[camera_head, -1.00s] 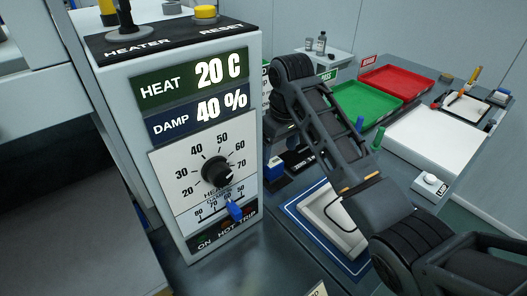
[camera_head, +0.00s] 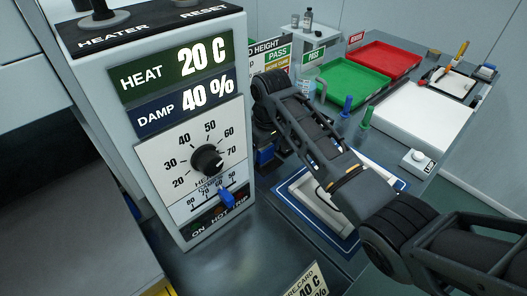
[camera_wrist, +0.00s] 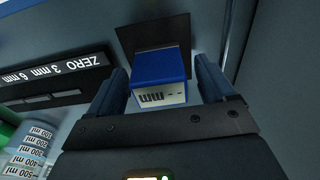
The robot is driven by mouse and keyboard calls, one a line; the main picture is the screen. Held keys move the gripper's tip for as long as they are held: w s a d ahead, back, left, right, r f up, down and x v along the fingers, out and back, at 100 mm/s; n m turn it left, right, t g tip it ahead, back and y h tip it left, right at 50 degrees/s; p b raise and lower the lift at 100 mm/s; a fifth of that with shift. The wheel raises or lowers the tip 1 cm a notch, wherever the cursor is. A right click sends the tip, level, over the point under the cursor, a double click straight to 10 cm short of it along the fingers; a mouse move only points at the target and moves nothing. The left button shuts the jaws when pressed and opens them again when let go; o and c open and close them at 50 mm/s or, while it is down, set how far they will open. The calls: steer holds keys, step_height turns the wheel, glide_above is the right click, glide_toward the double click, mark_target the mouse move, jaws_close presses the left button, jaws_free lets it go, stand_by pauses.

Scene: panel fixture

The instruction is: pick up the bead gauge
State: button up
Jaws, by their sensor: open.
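The bead gauge (camera_wrist: 160,72) appears to be the small blue block with a white face marked "mm" in the wrist view. It sits against a dark square pad (camera_wrist: 153,32). My gripper (camera_wrist: 162,80) is open, with one dark finger on each side of the block and a visible gap at the right finger. The left finger is close to the block, and I cannot tell whether it touches. In the head view my arm hides most of the gauge and the gripper; only a bit of blue (camera_head: 265,155) shows under the arm.
A heater panel (camera_head: 190,120) with a dial stands at the left, close to the arm. A green tray (camera_head: 353,85), a red tray (camera_head: 383,60) and a white board (camera_head: 420,118) lie behind. A strip marked "ZERO 3 mm 6 mm" (camera_wrist: 55,72) is left of the gripper.

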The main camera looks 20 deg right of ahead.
steer(key=c, duration=1.2)
steer(key=shift+o, duration=0.2)
steer(key=shift+r, duration=0.1)
